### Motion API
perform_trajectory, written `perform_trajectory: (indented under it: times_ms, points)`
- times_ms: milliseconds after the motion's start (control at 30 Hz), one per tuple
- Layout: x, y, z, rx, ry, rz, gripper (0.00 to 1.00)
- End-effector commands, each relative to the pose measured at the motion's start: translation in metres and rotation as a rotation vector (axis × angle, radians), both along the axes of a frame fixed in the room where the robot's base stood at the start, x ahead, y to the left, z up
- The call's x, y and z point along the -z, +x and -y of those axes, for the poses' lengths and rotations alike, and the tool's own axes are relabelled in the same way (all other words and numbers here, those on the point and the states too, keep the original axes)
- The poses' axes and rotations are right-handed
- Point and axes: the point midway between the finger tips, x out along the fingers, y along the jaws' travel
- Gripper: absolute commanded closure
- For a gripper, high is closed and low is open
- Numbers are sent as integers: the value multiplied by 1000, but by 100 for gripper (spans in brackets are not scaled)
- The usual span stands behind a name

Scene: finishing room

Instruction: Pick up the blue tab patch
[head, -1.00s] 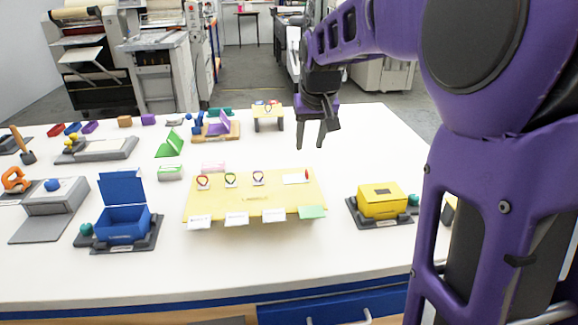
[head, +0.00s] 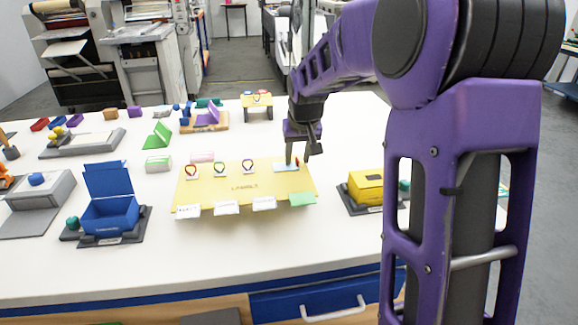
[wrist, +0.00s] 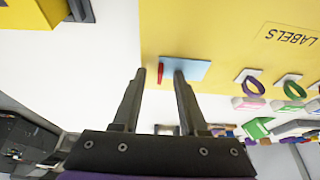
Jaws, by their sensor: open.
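A pale blue patch (head: 284,168) lies flat near the back right corner of the yellow labels board (head: 245,189). A small red piece stands at its end. In the wrist view the patch (wrist: 189,69) shows ahead of my fingers, with the red piece (wrist: 160,73) at its left end. My gripper (head: 299,159) is open and empty, pointing down above that corner. In the wrist view its fingertips (wrist: 158,75) stand either side of the red piece; I cannot tell their height above it. A patch with a blue-purple loop (head: 247,167) sits further left.
Patches with a green loop (head: 219,169) and a red loop (head: 191,171) stand along the board's back edge. White labels and a green card (head: 302,199) line its front. A yellow box (head: 366,186) stands right, an open blue box (head: 110,214) left.

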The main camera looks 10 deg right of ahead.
Motion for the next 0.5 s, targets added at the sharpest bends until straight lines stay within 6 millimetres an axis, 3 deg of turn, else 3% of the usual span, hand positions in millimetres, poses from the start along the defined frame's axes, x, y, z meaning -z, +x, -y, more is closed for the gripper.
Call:
perform_trajectory:
  times_ms: [67, 300, 500]
  points:
    - [0, 0, 0, 0, 0, 0, 59]
    - [-1, 0, 0, 1, 0, 0, 100]
    - [-1, 0, 0, 1, 0, 0, 100]
